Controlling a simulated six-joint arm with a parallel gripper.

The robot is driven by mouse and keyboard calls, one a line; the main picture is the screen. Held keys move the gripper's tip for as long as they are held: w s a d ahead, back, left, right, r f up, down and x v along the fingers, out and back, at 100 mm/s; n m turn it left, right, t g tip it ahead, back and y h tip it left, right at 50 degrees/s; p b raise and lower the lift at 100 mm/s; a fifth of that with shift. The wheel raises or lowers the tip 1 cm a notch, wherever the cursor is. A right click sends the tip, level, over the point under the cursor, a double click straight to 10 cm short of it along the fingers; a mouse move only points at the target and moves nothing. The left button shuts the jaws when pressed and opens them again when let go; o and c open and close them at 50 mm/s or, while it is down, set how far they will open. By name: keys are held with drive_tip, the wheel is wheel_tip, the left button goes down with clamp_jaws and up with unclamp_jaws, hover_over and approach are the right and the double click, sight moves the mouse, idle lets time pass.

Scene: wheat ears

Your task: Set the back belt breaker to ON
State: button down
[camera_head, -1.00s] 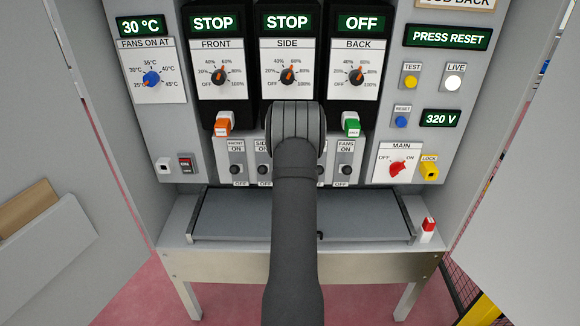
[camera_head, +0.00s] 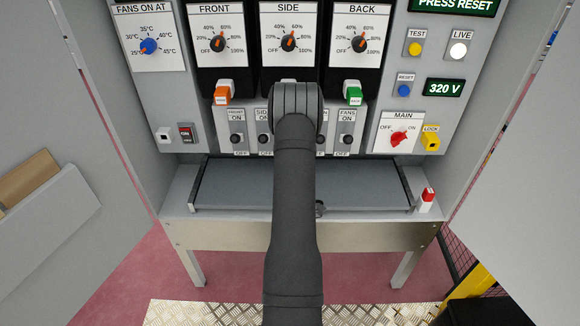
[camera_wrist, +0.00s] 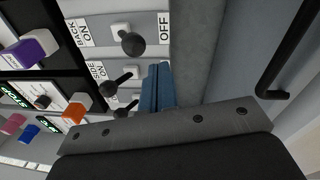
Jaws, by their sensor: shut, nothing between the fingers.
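In the wrist view the back breaker (camera_wrist: 131,43) is a black ball-tipped lever on a white plate, between the BACK ON label and the OFF label. Its ball sits toward the OFF side. The side breaker (camera_wrist: 106,88) beside it slants toward its ON label. My gripper (camera_wrist: 157,72) has blue fingers, shut and empty. They are just below the back breaker in the picture, close to the switch row; contact is not visible. In the head view my dark arm hides both the gripper and the back breaker.
In the head view the front breaker (camera_head: 236,139) and fans breaker (camera_head: 347,139) flank my arm. The red main switch (camera_head: 398,138) is to the right. A grey shelf (camera_head: 230,188) lies below. Open cabinet doors stand on both sides. A dark handle (camera_wrist: 290,55) shows in the wrist view.

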drive_tip(key=f+n, duration=0.1)
drive_tip(key=n, duration=0.3)
drive_tip(key=s+f+n, duration=0.1)
drive_tip(key=n, duration=0.4)
drive_tip(key=s+f+n, duration=0.1)
drive_tip(key=n, duration=0.3)
drive_tip(key=shift+s+f+n, duration=0.1)
drive_tip(key=shift+s+n, duration=0.05)
drive_tip(key=shift+n, duration=0.15)
drive_tip(key=w+r, duration=0.4)
drive_tip(key=w, duration=0.4)
drive_tip(key=shift+w+r, duration=0.2)
drive_tip(key=shift+r, duration=0.05)
